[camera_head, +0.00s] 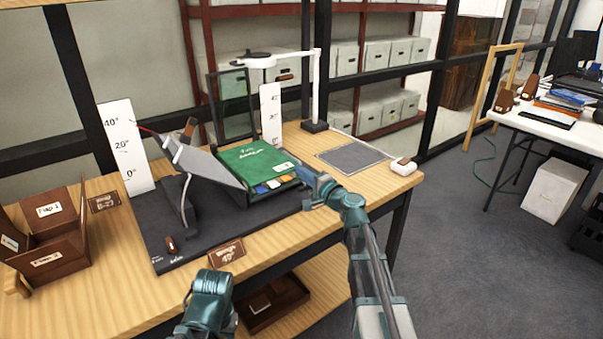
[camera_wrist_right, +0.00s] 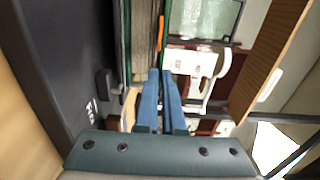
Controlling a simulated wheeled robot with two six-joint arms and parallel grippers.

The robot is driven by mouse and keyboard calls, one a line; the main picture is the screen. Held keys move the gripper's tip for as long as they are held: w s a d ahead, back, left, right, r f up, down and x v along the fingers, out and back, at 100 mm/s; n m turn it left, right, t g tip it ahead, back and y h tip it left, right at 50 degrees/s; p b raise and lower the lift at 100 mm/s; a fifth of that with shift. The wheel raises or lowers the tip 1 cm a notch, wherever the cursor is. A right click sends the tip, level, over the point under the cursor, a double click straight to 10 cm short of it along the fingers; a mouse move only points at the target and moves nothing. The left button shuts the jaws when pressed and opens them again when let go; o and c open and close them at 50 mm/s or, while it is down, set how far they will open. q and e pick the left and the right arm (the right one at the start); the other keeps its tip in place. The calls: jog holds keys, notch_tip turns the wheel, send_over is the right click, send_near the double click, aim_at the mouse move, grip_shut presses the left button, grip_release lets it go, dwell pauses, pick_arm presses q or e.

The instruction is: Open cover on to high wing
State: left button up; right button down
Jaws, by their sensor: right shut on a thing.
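A book with a green cover (camera_head: 252,164) lies closed, face up, on a dark cradle board (camera_head: 215,222), with coloured tabs along its near edge. A grey wing (camera_head: 205,163) slopes up to the left beside the book on a bent support. My right gripper (camera_head: 307,178) is at the book's right edge. In the right wrist view its blue fingers (camera_wrist_right: 162,74) are together at the green cover edge, beside the pale page block (camera_wrist_right: 143,40); the exact grip is partly hidden. My left arm's wrist shows at the bottom, its fingertips not visible.
A white angle scale (camera_head: 127,145) stands behind the wing, another (camera_head: 271,115) behind the book. A dark-framed pane (camera_head: 233,103) and white overhead stand (camera_head: 315,90) rise at the back. A brown plaque (camera_head: 227,252) lies in front; brown boxes (camera_head: 48,240) stand left.

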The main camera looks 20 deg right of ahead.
jog(key=shift+r+n+p, duration=0.4)
jog(key=shift+r+p, duration=0.2)
jog(key=shift+r, duration=0.15)
jog(key=s+a+r+n+p, duration=0.2)
jog(key=a+r+n+p, duration=0.4)
jog(key=r+n+p, duration=0.45)
jog(key=s+a+r+n+p, duration=0.1)
jog(key=s+a+n, duration=0.1)
jog(key=a+n, duration=0.3)
jog(key=s+a+r+n+p, duration=0.2)
jog(key=a+n, duration=0.4)
jog(key=a, duration=0.4)
jog(key=shift+s, duration=0.85)
jog(key=shift+n, duration=0.25)
